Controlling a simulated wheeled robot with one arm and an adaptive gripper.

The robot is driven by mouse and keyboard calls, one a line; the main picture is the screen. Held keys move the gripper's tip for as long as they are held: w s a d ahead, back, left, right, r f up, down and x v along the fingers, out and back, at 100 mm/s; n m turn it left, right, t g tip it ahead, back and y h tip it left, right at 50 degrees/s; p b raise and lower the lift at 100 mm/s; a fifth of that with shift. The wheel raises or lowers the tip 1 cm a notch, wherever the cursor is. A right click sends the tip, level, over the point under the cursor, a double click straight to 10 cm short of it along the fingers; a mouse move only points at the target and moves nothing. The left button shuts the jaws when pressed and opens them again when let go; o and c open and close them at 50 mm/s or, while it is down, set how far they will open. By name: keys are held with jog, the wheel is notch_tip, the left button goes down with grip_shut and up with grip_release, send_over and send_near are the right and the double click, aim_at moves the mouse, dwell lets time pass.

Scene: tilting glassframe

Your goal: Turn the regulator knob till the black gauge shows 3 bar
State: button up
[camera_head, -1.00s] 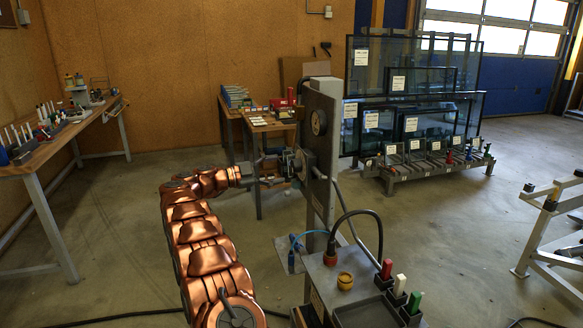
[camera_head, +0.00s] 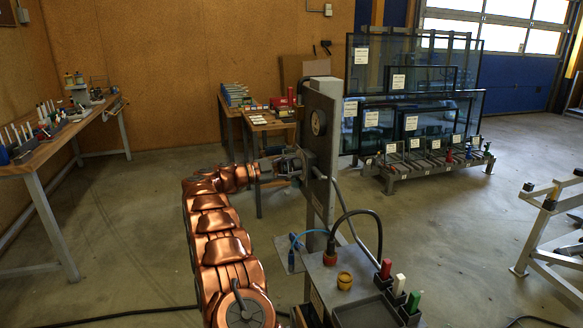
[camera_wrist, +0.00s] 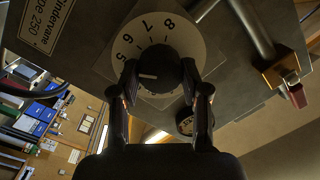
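The regulator knob (camera_wrist: 158,68) is black with a white pointer mark, in front of a white dial plate (camera_wrist: 192,40) showing 5 to 8. My gripper (camera_wrist: 159,72) has one finger on each side of the knob, close against it. In the head view my gripper (camera_head: 290,165) is at the grey post (camera_head: 322,150), hiding the knob. A round dark gauge (camera_head: 318,122) sits higher on the post, seen at a slant; its reading is too small to tell. A small dark round part (camera_wrist: 186,123) shows below the knob in the wrist view.
A pipe (camera_wrist: 250,28) and a red-handled fitting (camera_wrist: 297,95) lie right of the dial in the wrist view. A grey cabinet (camera_head: 325,280) with a black hose (camera_head: 376,225) stands in front of the post. Workbenches and a glass rack (camera_head: 400,180) stand farther back.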

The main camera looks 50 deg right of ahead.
jog(key=c, duration=0.6)
jog(key=shift+o, duration=0.2)
jog(key=shift+r+n+p, duration=0.2)
jog(key=shift+n+p, duration=0.1)
jog(key=shift+p, duration=1.1)
jog(key=n+p, duration=0.2)
jog(key=p, duration=0.1)
jog(key=shift+r+p, duration=0.2)
jog(key=shift+p, duration=0.15)
jog(key=n+p, duration=0.5)
jog(key=p, duration=0.1)
jog(key=shift+y, duration=0.4)
jog(key=shift+w+f+n+y+p, duration=0.1)
jog(key=shift+f+n+y+p, duration=0.05)
jog(key=shift+n+p, duration=0.65)
jog(key=shift+f+n+y+p, duration=0.15)
jog(key=shift+n+p, duration=0.55)
jog(key=shift+n, duration=0.2)
